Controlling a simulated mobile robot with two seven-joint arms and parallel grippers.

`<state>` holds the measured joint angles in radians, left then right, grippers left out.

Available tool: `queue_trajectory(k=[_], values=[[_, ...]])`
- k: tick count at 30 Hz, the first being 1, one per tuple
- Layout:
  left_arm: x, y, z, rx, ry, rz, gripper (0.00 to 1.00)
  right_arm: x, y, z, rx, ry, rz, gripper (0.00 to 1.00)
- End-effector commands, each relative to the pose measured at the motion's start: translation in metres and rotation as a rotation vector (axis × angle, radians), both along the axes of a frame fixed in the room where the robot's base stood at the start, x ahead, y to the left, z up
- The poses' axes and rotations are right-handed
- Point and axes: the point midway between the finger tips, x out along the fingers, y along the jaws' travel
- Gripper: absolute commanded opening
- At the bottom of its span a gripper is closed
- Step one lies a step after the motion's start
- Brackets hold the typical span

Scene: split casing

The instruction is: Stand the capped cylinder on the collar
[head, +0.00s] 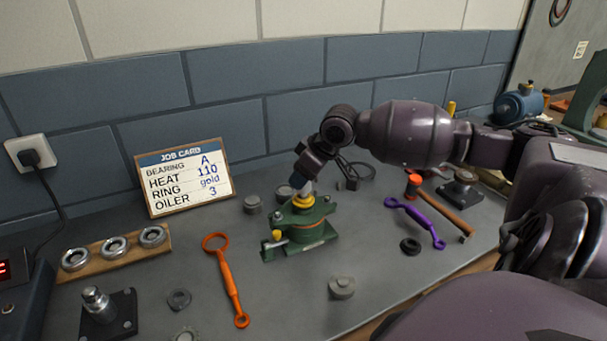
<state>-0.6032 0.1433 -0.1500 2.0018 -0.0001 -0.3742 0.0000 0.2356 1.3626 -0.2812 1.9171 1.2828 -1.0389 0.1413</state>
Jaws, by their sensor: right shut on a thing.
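My right gripper (299,184) points down over the green split casing (304,224) in the middle of the bench and is shut on a small pale cylinder (306,188). Most of the cylinder is hidden by the fingers, so its cap cannot be made out. A yellow collar (303,203) sits on top of the casing, directly below the cylinder. Whether the cylinder touches the collar or is just above it, I cannot tell. My left gripper is not in view.
A job card (178,180) stands at the back left. A rack of rings (115,248), an orange wrench (228,280), a purple wrench (417,222), a hammer (440,205) and several grey parts lie around the casing. The bench front of the casing is mostly clear.

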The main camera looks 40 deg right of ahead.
Motion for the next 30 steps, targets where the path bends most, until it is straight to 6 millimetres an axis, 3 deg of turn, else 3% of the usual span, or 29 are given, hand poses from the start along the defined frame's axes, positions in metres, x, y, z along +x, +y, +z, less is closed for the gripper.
queue_trajectory(k=[30], values=[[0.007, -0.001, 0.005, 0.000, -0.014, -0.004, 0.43, 0.000, 0.000, -0.017, 0.000, -0.001, 0.000, 0.20]])
